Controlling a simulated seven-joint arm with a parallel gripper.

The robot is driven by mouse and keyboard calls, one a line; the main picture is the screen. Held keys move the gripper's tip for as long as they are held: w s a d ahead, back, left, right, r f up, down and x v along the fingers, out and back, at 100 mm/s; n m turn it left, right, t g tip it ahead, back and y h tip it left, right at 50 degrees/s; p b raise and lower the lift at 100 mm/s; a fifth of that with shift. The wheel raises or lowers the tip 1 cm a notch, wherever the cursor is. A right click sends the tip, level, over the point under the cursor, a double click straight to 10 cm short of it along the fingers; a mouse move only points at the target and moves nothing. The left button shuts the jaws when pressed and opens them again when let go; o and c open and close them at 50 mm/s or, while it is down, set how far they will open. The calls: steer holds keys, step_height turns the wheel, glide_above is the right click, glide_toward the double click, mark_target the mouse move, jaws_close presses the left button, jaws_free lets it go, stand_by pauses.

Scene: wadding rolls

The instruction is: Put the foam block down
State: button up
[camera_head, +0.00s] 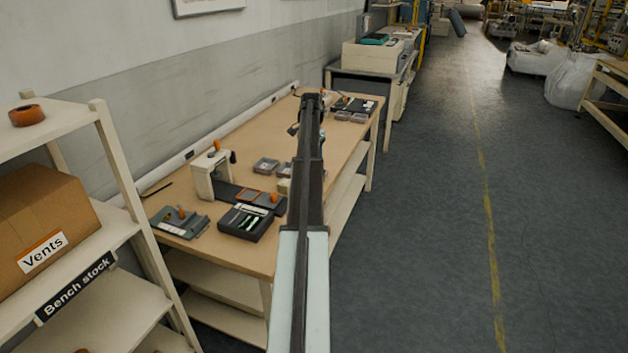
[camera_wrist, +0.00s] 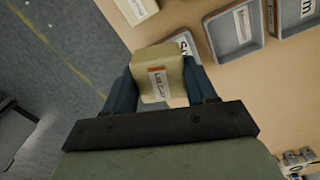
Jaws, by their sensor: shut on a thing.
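The foam block (camera_wrist: 158,75) is pale yellow with a white label starting "Lot". In the wrist view it sits between the two dark blue fingers of my gripper (camera_wrist: 158,82), which is shut on it. The block is over the tan workbench (camera_wrist: 260,95), near the edge beside the floor. I cannot tell whether it touches the bench. Part of a labelled tray shows behind the block, mostly hidden. In the head view my arm hides the gripper and the held block.
A second pale block (camera_wrist: 137,8) lies near the bench edge. Grey labelled trays (camera_wrist: 212,42) stand beside the held block. In the head view, a white bench device (camera_head: 205,176) and a black tray (camera_head: 246,233) stand left of my arm. Shelving (camera_head: 122,165) is at left.

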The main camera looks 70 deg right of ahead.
steer(key=d+m, duration=0.5)
steer(key=shift+w+a+f, duration=0.1)
steer(key=shift+w+f, duration=0.1)
steer(key=shift+f, duration=2.3)
steer(key=shift+w+a+f, duration=0.1)
steer(key=shift+w+f, duration=0.05)
steer(key=shift+f, duration=2.35)
steer(key=shift+f, duration=0.1)
steer(key=o, duration=0.8)
step_height(320, 180, up, 12)
